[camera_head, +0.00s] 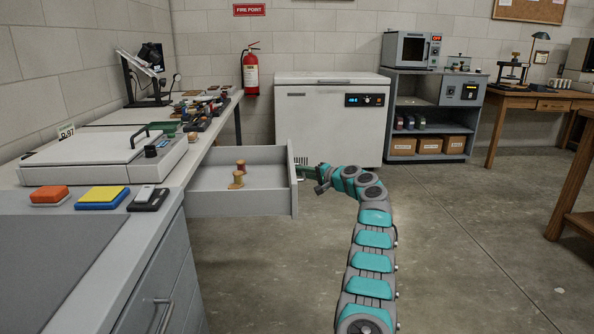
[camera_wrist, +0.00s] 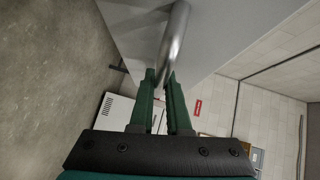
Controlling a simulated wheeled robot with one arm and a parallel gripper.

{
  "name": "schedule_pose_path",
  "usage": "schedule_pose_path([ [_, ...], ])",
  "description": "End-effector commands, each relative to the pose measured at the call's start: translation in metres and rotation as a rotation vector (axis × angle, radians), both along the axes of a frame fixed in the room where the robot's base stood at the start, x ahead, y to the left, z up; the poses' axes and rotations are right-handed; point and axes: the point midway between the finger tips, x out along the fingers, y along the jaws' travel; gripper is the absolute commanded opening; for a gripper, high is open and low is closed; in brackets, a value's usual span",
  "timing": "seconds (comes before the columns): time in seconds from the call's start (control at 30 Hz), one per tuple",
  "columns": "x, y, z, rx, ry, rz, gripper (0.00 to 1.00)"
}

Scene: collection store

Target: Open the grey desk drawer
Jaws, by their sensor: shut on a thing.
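The grey desk drawer (camera_head: 237,203) stands pulled out from the grey desk at the left in the head view. Its inside shows, with small yellow-brown spool-like items (camera_head: 238,176) lying in it. My gripper (camera_head: 304,168) is at the drawer's front panel (camera_head: 294,181), on the outer side. In the wrist view, the green fingers (camera_wrist: 163,84) are shut on the metal bar handle (camera_wrist: 174,40) of the drawer. The handle is hidden in the head view.
A flat white machine (camera_head: 88,159) and coloured pads (camera_head: 101,196) stand on the desk. A lower drawer handle (camera_head: 164,314) shows on the desk front. A white chest freezer (camera_head: 331,119) stands behind. The floor right of my arm is clear.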

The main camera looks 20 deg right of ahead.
Motion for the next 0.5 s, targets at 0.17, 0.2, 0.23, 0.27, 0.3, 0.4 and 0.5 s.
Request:
schedule_pose_path([
  [0.17,-0.0003,-0.0019,-0.0016,0.000,0.002,-0.001,0.00],
  [0.2,-0.0003,-0.0019,-0.0016,0.000,0.002,-0.001,0.00],
  [0.23,-0.0003,-0.0019,-0.0017,0.000,0.002,-0.001,0.00],
  [0.27,-0.0003,-0.0019,-0.0017,0.000,0.002,-0.001,0.00],
  [0.3,-0.0003,-0.0020,-0.0015,0.000,0.002,-0.001,0.00],
  [0.4,-0.0003,-0.0020,-0.0016,0.000,0.002,-0.001,0.16],
  [0.5,-0.0003,-0.0020,-0.0014,0.000,0.001,-0.001,0.27],
])
